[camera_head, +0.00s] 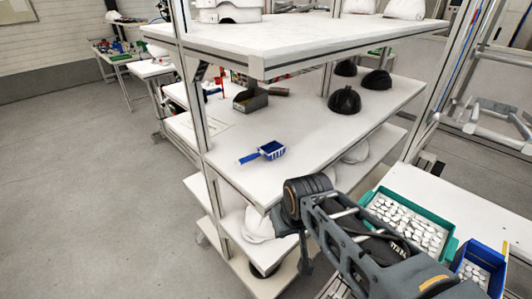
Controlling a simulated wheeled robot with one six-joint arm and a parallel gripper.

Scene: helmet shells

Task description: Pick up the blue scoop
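The blue scoop (264,152) lies on the white middle shelf (300,135) of the rack, near its front left edge. Its handle points left and its wide, light-lined tray is to the right. My arm reaches in from the lower right, in front of the rack. A narrow dark part below its black rounded joint seems to be my gripper (306,265). It is below the middle shelf's front corner, well apart from the scoop. Its fingers are too small and dark to tell whether they are open or shut.
A metal scoop (251,99) and several black helmet shells (344,101) stand farther back on the middle shelf. The top shelf (300,35) overhangs it, and an upright post (193,90) stands left. A green bin (408,225) and blue bin (481,265) are at right.

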